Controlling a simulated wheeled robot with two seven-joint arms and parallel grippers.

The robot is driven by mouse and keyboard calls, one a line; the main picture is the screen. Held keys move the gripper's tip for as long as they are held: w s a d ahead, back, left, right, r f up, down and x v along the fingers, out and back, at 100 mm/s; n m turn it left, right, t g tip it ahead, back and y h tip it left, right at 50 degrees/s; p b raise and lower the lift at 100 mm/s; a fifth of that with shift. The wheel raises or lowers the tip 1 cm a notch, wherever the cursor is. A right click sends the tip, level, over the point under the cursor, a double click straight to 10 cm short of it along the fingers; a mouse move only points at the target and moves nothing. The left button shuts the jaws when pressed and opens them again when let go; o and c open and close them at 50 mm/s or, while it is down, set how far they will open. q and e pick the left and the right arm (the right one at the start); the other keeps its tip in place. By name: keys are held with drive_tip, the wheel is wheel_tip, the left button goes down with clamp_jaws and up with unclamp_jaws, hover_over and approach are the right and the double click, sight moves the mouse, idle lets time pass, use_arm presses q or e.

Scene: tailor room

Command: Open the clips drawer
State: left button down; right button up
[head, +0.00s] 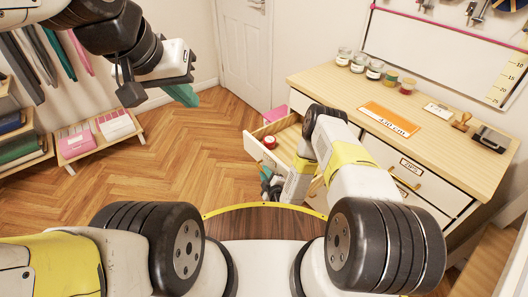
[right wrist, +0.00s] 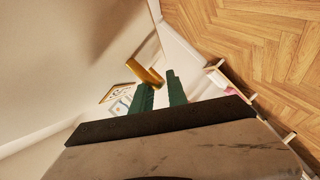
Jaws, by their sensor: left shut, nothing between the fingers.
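An upper left drawer (head: 259,149) of the wooden-topped cabinet stands pulled out, with a red round item (head: 270,142) inside. I cannot read its label from here. My right gripper (head: 268,182) is low at the drawer's front, partly hidden by my own arm. In the right wrist view its two green fingers (right wrist: 161,88) are apart, and a brass bar handle (right wrist: 146,73) lies at their tips, its end toward the gap. I cannot tell whether they grip it. My left gripper (head: 184,94) is shut and empty, raised over the floor at upper left, away from the cabinet.
The cabinet top (head: 330,85) holds several jars (head: 375,70), an orange card (head: 389,119) and a dark box (head: 490,139). Another drawer with a label (head: 410,167) is closed. Low shelves (head: 97,138) stand at left. The wooden floor (head: 190,150) between is clear.

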drive_tip(key=v, duration=0.6)
drive_tip(key=shift+s, duration=0.25)
drive_tip(key=shift+s+d, duration=0.1)
drive_tip(key=shift+d, duration=0.05)
